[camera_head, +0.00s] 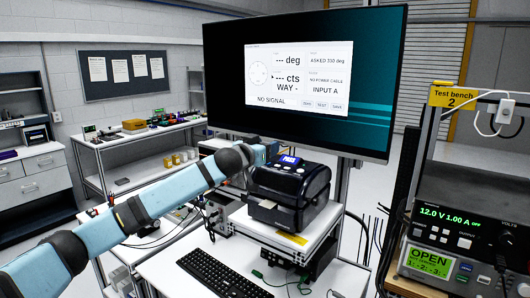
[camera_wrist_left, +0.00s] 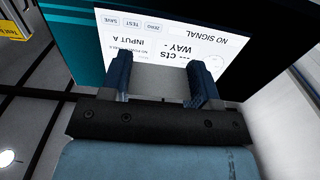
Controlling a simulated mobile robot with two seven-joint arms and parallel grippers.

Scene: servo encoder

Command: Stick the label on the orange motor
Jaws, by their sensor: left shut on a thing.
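My left arm reaches from the left in the head view, and its gripper (camera_head: 262,152) is beside and behind the top of a black label printer (camera_head: 290,190), partly hidden by it. In the left wrist view the two blue fingers (camera_wrist_left: 163,82) are apart, with a flat pale grey piece (camera_wrist_left: 160,90) between them. The gripper is shut on this piece, which looks like the label; any print on it cannot be read. I cannot make out an orange motor in either view. My right gripper is not in view.
A large monitor (camera_head: 377,80) reading "NO SIGNAL" stands close behind the gripper. A black keyboard (camera_head: 222,275) lies in front of the printer. A power supply (camera_head: 470,225) and a green-lit "OPEN" unit (camera_head: 430,262) stand at right. A back bench (camera_head: 135,140) holds small items.

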